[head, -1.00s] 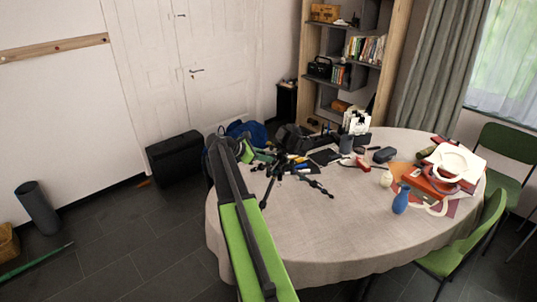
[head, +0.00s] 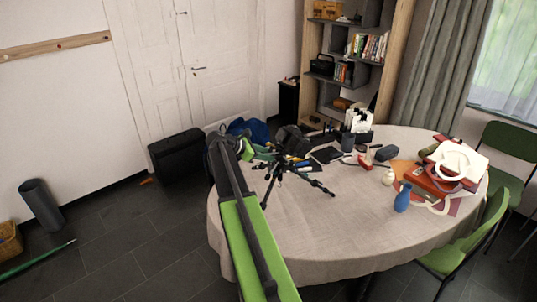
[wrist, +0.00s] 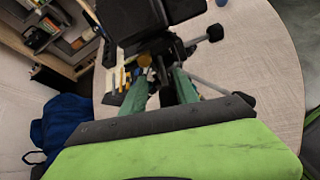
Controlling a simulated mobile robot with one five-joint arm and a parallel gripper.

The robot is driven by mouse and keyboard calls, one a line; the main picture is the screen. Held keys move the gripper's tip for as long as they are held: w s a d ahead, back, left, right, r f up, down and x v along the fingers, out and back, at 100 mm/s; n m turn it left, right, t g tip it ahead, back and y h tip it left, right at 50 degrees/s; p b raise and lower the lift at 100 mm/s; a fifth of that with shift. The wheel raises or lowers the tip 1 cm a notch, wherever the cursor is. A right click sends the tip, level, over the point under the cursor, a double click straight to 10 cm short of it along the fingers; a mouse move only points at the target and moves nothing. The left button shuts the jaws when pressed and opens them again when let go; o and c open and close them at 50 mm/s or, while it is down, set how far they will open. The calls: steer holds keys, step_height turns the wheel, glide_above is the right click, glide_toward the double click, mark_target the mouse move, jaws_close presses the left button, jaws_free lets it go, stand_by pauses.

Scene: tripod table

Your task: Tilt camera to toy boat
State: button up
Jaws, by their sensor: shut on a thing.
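A black camera (head: 289,138) sits on a small black tripod (head: 281,175) with spread legs on the round table. In the wrist view the camera (wrist: 150,18) fills the top, above the tripod head. My gripper (head: 265,154) is at the tripod head, just below the camera. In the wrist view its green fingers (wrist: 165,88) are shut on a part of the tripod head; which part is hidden. A small red item (head: 365,160) on the table, right of the tripod, may be the toy boat; it is too small to be sure.
The round table (head: 310,235) has clear cloth at the front. A blue vase (head: 402,198), a cream vase (head: 388,177) and a pile of red boxes (head: 432,183) stand at the right. Green chairs (head: 470,240) stand beside it. A bookshelf (head: 345,75) is behind.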

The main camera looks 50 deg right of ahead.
steer(key=p+v, duration=0.8)
steer(key=v, duration=0.9)
steer(key=shift+p, duration=0.3)
steer(key=shift+c, duration=0.5)
